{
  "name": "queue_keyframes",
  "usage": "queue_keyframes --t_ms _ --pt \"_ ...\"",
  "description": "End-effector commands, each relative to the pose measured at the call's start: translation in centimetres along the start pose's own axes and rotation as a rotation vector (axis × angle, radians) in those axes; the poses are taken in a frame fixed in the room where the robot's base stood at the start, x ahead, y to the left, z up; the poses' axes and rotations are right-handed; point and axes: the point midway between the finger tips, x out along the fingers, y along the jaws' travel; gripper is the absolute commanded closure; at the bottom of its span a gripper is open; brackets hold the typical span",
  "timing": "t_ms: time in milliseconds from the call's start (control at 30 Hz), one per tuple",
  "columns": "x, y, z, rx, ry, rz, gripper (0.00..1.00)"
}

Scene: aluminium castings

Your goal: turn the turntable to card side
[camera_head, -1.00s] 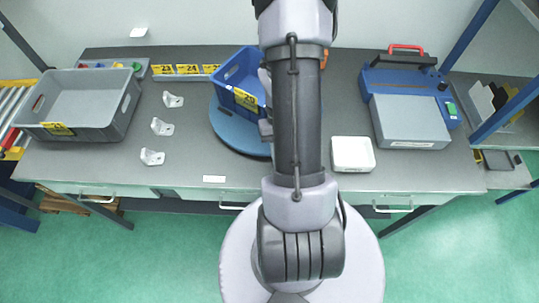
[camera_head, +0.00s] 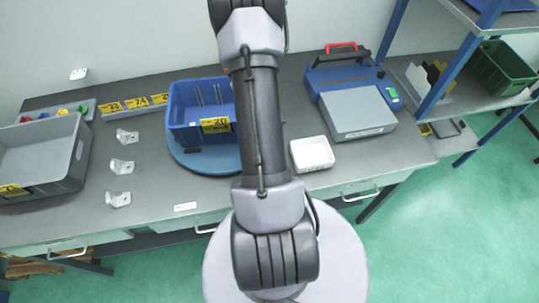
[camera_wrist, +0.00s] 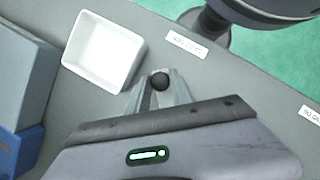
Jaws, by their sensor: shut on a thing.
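The round blue turntable (camera_head: 215,163) lies on the grey bench, left of my arm in the head view. A blue bin (camera_head: 189,135) with a yellow number label (camera_head: 215,125) stands on it, its label side facing the front. In the wrist view my gripper (camera_wrist: 160,84) is shut on a small black round knob (camera_wrist: 160,81) just above or at the bench. What the knob is fixed to is hidden by my gripper. In the head view my gripper is hidden behind my arm.
A white tray (camera_head: 312,154) stands close by my gripper and also shows in the wrist view (camera_wrist: 103,52). A blue and grey device (camera_head: 357,112) is behind it. Several metal brackets (camera_head: 122,166) and a grey crate (camera_head: 79,168) are at left.

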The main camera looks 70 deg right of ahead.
Motion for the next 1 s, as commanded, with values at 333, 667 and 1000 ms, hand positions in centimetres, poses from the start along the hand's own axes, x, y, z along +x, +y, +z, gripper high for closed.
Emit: queue_keyframes --t_ms 333,667,1000 --pt "-0.1 2.1 -0.1 -0.076 0.001 0.033 1.00" --pt "-0.1 2.7 -0.2 -0.097 0.002 0.043 1.00" --pt "-0.2 2.8 -0.2 -0.098 0.004 0.046 0.67"
